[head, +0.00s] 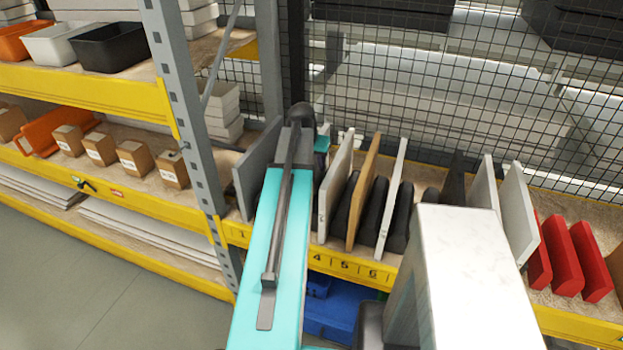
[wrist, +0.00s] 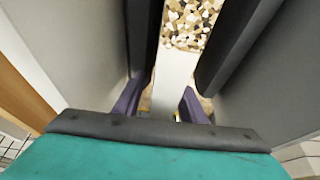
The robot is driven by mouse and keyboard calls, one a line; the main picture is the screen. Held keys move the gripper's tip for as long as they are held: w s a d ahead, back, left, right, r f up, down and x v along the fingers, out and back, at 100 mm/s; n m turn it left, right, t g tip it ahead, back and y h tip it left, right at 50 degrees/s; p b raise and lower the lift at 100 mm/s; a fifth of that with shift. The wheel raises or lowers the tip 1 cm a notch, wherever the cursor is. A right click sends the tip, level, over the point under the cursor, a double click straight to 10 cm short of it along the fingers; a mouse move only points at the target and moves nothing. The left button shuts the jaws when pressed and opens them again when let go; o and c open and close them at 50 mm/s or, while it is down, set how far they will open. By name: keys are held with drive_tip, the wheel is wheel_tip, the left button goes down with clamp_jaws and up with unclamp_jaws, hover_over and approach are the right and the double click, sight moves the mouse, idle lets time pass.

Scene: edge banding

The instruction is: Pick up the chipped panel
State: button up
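In the wrist view, a narrow white panel edge (wrist: 170,85) runs down the middle of the picture. Its upper stretch shows a coarse speckled core (wrist: 187,22), which looks like the chipped panel. My gripper (wrist: 161,103) has its two purple fingers on either side of this edge. A thin gap shows beside the left finger; the right finger is very close to the edge, and contact cannot be told. In the head view, my teal arm covers this panel and most of the gripper.
Black dividers (wrist: 232,45) flank the panel closely. In the head view, a grey panel (head: 257,168) stands left of my arm; white (head: 337,185), brown (head: 363,190) and another white panel (head: 391,200) stand right. Wire mesh (head: 430,90) closes the back. Red dividers (head: 563,257) are at far right.

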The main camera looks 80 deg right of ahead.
clamp_jaws()
drive_tip(key=shift+r, duration=0.1)
idle(1.3)
